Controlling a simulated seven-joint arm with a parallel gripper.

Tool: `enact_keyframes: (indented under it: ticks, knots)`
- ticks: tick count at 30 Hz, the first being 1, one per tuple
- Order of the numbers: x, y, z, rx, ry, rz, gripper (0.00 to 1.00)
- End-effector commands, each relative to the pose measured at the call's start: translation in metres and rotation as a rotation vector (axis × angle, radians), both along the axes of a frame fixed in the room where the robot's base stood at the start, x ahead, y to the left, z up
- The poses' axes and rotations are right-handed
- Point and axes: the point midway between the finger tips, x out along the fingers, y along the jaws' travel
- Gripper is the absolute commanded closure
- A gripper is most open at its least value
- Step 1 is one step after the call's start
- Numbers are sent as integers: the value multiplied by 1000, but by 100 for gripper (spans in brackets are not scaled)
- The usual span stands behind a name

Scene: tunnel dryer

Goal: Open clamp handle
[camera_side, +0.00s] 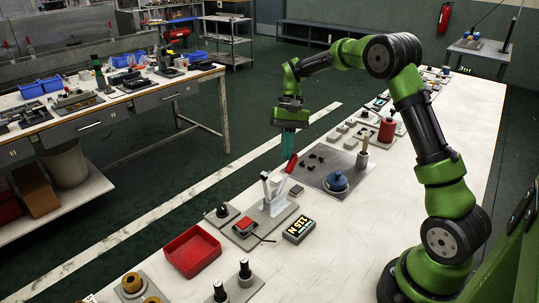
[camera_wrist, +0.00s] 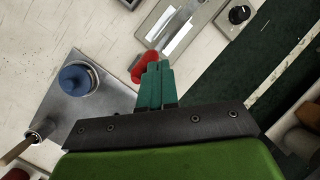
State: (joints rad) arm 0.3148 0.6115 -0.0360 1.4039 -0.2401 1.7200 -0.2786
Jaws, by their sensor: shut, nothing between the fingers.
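The clamp (camera_side: 272,205) stands on a grey base plate near the table's left edge, with pale metal arms. Its red handle (camera_side: 291,163) points up and to the right, tilted. My gripper (camera_side: 287,152) has teal fingers pointing down, closed together and empty, with their tips right by the handle. In the wrist view the red handle (camera_wrist: 146,60) shows just beyond and to the left of the fingertips (camera_wrist: 157,66), partly hidden by them. I cannot tell whether they touch. The clamp's metal arms (camera_wrist: 178,32) lie beyond it.
A grey plate (camera_side: 318,181) with a blue knob (camera_side: 336,181) and a wooden-handled peg (camera_side: 363,155) lies to the right of the clamp. Bare tabletop lies toward my base.

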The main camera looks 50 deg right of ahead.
Motion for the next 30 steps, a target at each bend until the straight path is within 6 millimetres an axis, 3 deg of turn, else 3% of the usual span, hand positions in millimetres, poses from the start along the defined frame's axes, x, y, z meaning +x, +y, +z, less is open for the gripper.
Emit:
enact_keyframes:
  ticks: [5,15,21,30]
  knots:
    - [17,29,20,7,-6,8,100]
    - [30,-6,88,9,-6,0,100]
    - [33,-13,104,11,-4,4,100]
    - [33,-15,108,13,-4,4,100]
